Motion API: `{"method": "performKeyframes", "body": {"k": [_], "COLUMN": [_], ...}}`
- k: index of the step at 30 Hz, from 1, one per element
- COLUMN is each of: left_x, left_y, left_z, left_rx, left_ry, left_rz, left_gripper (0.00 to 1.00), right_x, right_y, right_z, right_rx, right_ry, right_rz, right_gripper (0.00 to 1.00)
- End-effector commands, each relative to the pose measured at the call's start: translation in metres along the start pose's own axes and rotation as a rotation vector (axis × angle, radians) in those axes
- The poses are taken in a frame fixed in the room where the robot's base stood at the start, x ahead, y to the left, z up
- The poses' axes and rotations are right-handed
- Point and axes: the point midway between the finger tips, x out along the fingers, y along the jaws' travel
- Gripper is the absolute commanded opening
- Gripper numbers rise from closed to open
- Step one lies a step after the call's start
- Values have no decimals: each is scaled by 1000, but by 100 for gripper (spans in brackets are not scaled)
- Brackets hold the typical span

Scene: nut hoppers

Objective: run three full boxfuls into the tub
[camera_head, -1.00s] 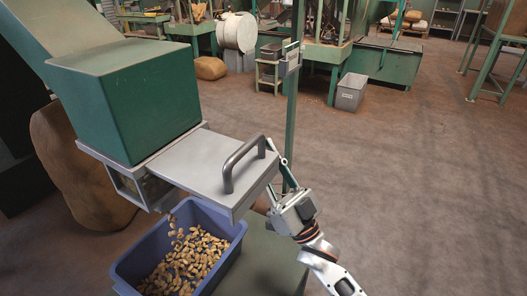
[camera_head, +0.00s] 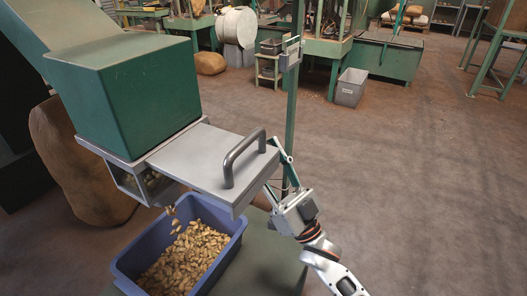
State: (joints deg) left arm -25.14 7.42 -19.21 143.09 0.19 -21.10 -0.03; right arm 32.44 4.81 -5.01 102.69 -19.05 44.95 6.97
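The green hopper box (camera_head: 135,95) stands at the left with a grey metal measuring box and slide plate (camera_head: 195,155) under it. The plate carries a dark grey bar handle (camera_head: 240,157) and sticks out to the right. The blue tub (camera_head: 232,232) sits below the plate on a green surface. Nuts (camera_head: 185,258) fill much of the tub, and several are falling in at its back left. My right gripper (camera_head: 283,178) is at the plate's right end, beside the handle; its fingertips are partly hidden by the plate. My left gripper is not in view.
A green post (camera_head: 292,100) with a small grey box on it rises behind my gripper. A brown sack (camera_head: 75,160) leans behind the hopper. A grey bin (camera_head: 350,87) and green work tables stand at the back. The floor at the right is clear.

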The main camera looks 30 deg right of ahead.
Motion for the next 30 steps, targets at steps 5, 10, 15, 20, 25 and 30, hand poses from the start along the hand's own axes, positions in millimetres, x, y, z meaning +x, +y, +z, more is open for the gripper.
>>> {"method": "performKeyframes", "body": {"k": [5, 10, 15, 20, 25, 30], "left_x": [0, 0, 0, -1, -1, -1], "left_y": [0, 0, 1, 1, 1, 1], "left_z": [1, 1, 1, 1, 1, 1], "left_rx": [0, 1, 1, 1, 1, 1], "left_ry": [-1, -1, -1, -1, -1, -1], "left_rz": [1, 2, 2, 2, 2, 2], "left_gripper": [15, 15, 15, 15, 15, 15], "right_x": [-36, -70, -95, -107, -109, -109], "right_y": [0, 0, 0, 0, 0, 0], "right_z": [2, 2, 2, 1, 1, 1], "right_rx": [0, 1, 0, -1, 0, 0], "right_ry": [-7, -7, -7, -5, -3, -3], "right_rz": [0, 0, -1, 0, 0, 0], "right_gripper": [39, 39, 39, 39, 39, 39]}}
